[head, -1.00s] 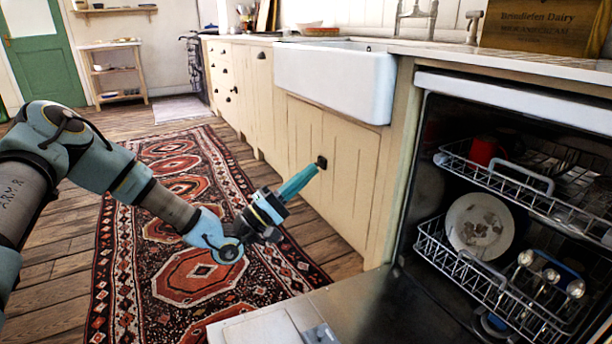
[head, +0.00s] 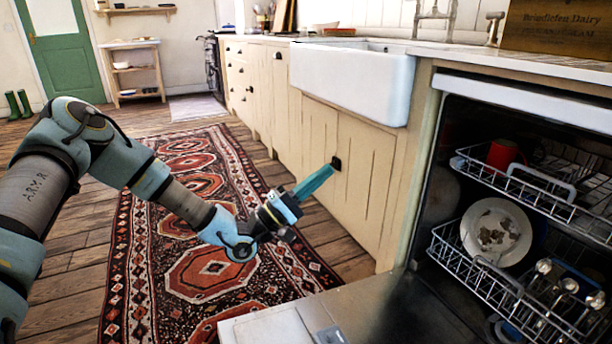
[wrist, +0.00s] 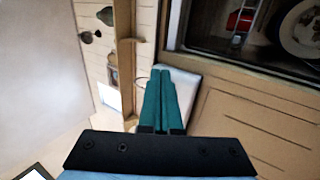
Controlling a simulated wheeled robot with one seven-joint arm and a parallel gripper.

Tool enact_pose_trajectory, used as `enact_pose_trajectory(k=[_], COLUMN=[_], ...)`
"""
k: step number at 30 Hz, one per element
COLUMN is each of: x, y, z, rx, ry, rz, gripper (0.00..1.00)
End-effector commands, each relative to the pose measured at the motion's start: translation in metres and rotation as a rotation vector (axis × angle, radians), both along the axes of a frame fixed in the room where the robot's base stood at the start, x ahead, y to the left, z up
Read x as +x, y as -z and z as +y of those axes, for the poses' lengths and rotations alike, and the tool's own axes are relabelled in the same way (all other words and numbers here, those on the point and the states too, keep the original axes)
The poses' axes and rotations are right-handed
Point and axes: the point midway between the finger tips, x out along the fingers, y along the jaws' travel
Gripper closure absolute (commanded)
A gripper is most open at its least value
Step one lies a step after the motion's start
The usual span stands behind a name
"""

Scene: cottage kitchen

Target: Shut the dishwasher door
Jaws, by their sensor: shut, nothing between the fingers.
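The dishwasher (head: 540,98) stands open at the right in the head view. Its door (head: 400,308) lies folded down flat, its inner face up, partly cut off by the bottom edge. My gripper (head: 330,168) is shut and empty, with its teal fingers pointing up and right in front of the cabinet under the sink, to the left of the door and apart from it. The shut fingers also show in the wrist view (wrist: 163,100), where part of the dishwasher opening is at the top right.
The upper rack (head: 530,190) holds a red mug (head: 503,154). The lower rack (head: 480,268) holds a plate (head: 496,232) and several glasses or utensils. A white sink (head: 352,85) juts out beside the dishwasher. The patterned rug (head: 205,270) and wooden floor to the left are clear.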

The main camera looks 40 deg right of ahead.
Motion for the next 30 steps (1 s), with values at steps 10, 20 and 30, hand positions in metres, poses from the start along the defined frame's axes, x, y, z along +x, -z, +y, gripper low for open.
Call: enact_pose_trajectory(k=[10, 20, 30], x=[0.003, 0.018, 0.034], y=[0.005, 0.034, 0.067], z=[0.007, 0.053, 0.107], rx=[0.000, 0.001, 0.002], ry=[-0.001, -0.003, -0.002], rz=[0.000, 0.001, 0.002], gripper=[1.00, 1.00, 1.00])
